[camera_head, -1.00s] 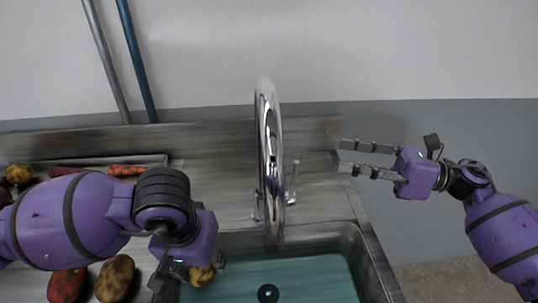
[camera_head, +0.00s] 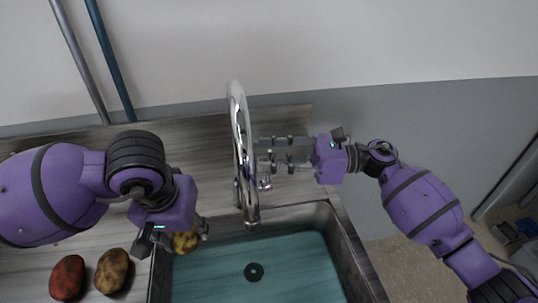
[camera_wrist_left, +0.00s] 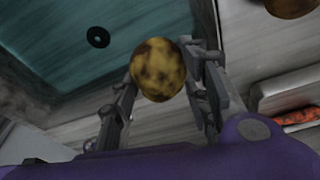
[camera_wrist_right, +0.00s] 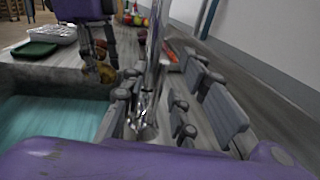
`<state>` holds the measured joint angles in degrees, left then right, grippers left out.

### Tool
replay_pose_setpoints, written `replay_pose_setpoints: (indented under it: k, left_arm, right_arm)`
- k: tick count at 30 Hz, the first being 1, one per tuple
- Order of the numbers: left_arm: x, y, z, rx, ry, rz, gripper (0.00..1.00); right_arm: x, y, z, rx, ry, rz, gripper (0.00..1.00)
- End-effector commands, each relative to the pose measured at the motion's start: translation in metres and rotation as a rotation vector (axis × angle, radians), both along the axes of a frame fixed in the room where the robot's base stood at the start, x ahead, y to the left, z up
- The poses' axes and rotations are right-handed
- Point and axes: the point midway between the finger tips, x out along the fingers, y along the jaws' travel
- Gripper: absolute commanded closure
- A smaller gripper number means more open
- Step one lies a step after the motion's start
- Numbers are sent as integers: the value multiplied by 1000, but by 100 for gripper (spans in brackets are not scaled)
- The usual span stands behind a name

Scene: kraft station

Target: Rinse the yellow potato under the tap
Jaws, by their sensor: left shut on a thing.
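The yellow potato (camera_head: 186,242), brown-speckled, is held between the fingers of my left gripper (camera_head: 178,240) at the sink's left edge. In the left wrist view the potato (camera_wrist_left: 158,70) sits between both fingers. The chrome tap (camera_head: 240,150) arches up behind the sink (camera_head: 345,245), its spout to the right of the potato. No water stream shows. The tap lever (camera_head: 264,184) stands beside the tap's base. My right gripper (camera_head: 264,154) is open, its fingers pointing left just above the lever. In the right wrist view the tap and lever (camera_wrist_right: 142,118) show between its spread fingers.
A red potato (camera_head: 68,278) and a brown potato (camera_head: 113,271) lie on the counter left of the sink. The drain (camera_head: 254,272) is in the teal basin. In the right wrist view a green tray (camera_wrist_right: 35,49) stands on the far counter.

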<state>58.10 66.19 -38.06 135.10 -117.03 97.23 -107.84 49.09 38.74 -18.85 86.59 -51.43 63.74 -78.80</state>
Motion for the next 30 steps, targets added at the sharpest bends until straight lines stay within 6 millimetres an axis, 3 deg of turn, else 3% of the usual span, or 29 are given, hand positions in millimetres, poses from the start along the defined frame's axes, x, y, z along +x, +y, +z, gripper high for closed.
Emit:
replay_pose_setpoints:
  k: [11, 18, 27, 30]
  left_arm:
    - [0, 0, 3, 0, -3, 0, 86]
    - [0, 0, 3, 0, -3, 0, 86]
    - [0, 0, 3, 0, -3, 0, 86]
    - [-1, 0, -8, 0, 9, 0, 86]
  right_arm:
    - [0, 6, -1, -1, 1, 0, 72]
    - [0, 6, -1, -1, 1, 0, 100]
    - [0, 6, -1, 0, 0, 0, 100]
    - [-2, 5, -4, 5, -18, 1, 100]
